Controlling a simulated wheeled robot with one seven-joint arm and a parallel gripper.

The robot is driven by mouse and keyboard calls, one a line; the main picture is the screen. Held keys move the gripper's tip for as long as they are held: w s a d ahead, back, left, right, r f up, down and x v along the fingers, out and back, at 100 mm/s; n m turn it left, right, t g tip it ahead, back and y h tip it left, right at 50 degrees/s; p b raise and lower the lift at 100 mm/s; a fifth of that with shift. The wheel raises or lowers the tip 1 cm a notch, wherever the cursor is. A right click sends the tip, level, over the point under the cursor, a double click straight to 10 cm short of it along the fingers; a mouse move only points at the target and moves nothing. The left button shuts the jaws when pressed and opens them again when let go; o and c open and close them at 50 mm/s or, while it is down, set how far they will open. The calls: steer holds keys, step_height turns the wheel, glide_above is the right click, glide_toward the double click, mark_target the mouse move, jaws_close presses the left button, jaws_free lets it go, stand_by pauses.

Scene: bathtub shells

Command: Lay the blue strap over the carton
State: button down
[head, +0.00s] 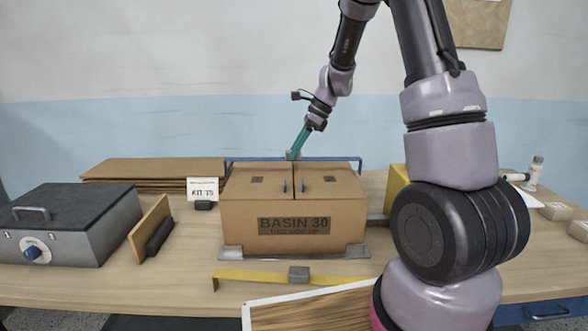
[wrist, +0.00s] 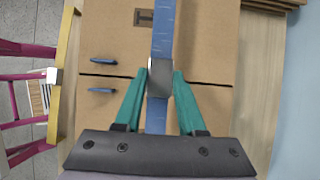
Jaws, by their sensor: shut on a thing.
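The brown carton (head: 290,212), marked BASIN 30, stands closed on the table with two small blue handles on its lid. The blue strap (head: 335,159) is a stiff bar with down-bent ends, running left to right at the carton's far top side. My gripper (head: 295,153) is shut on the grey block at the strap's middle. In the wrist view the teal fingers (wrist: 160,82) pinch this block (wrist: 160,76), and the strap (wrist: 162,30) crosses above the carton lid (wrist: 205,50), to the wall side of the handles. I cannot tell whether it touches the lid.
A yellow strap (head: 250,276) with a grey block lies in front of the carton. A grey box (head: 75,235) and a tilted board (head: 150,228) stand at left. Flat cardboard (head: 150,167) and a KIT 15 card (head: 202,188) are behind. A yellow block (head: 396,182) stands right.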

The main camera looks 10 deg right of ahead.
mark_target(296, 175)
steer(key=shift+f, duration=2.5)
steer(key=shift+f, duration=0.1)
steer(key=c, duration=0.5)
jaws_free()
steer(key=v, duration=1.2)
steer(key=s+r+n+t+h, duration=0.1)
steer(key=s+r+n+t, duration=0.1)
steer(key=s+r+n, duration=0.3)
steer(key=s+r+n+t+h, duration=0.1)
steer(key=s+r+n, duration=0.3)
steer(key=s, duration=0.8)
steer(key=s+r+n+t+h, duration=0.1)
steer(key=s+r+n+t, duration=0.2)
steer(key=s+r+n, duration=0.2)
steer(key=shift+s+r+n+h, duration=0.35)
steer(key=shift+s+n, duration=0.75)
steer(key=shift+s, duration=0.9)
